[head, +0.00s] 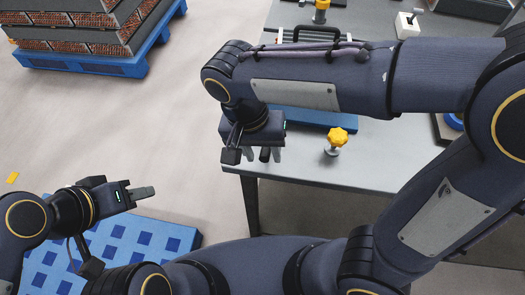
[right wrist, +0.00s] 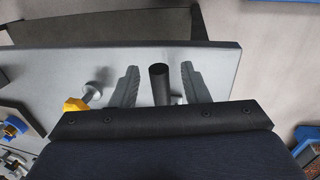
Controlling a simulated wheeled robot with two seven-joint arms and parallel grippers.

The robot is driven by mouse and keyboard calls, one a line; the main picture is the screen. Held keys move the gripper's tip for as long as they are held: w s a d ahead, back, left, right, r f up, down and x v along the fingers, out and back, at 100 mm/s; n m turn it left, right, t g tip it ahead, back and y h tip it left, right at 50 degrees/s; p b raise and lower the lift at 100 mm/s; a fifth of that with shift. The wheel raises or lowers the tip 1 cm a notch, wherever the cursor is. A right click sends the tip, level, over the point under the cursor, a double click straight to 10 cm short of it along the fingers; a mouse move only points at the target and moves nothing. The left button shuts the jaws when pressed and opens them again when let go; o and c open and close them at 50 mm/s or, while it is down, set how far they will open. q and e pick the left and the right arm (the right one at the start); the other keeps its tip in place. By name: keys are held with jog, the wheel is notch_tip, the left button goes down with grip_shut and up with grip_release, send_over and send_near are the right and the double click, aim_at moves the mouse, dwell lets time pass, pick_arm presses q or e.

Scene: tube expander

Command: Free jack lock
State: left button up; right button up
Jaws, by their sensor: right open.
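My right gripper (head: 264,157) is over the front left part of the grey table, pointing down, its fingers apart. In the right wrist view a black cylinder (right wrist: 159,84) stands between the two fingers, with a gap on each side. Whether it is part of the jack lock I cannot tell. A yellow star-shaped knob (head: 338,137) on a metal stem is on the table, right of this gripper; it also shows at the left in the right wrist view (right wrist: 76,104). My left gripper (head: 143,193) is away from the table at the lower left; its fingers overlap from this side.
The grey table (head: 376,155) has its front left corner under my right arm. A blue flat piece (head: 318,119) lies behind the gripper. Another yellow knob (head: 321,14) and a small white switch box (head: 408,24) are farther back. Blue pallets (head: 90,66) are on the floor at left.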

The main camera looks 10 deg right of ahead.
jog(key=shift+d+f, duration=0.1)
jog(key=shift+f, duration=0.1)
jog(key=shift+c, duration=0.2)
grip_shut()
